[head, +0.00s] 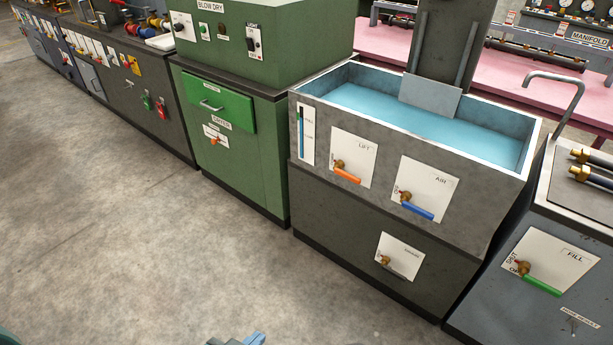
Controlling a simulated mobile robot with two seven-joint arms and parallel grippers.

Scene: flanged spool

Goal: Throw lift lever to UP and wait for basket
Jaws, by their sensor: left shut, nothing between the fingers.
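The lift lever (347,175) has an orange handle on a brass valve. It sits on the white LIFT plate (366,163) on the front of the dark grey tank (330,215). Its handle points right and slightly down, lying nearly level along the panel; the small position marks are too small to read. A grey plate (432,97) stands at the tank's back on an upright column; I cannot tell if it belongs to the basket. No basket is clearly visible in the blue water. My left gripper (245,340) shows only partly at the bottom edge, shut, empty and well apart from the lever. My right gripper is out of view.
A blue AIR lever (418,210) is right of the lift lever, and another valve (391,262) is below. A green-handled FILL valve (540,284) is on the right-hand cabinet. A green dryer cabinet (240,165) stands left. The floor in front is clear.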

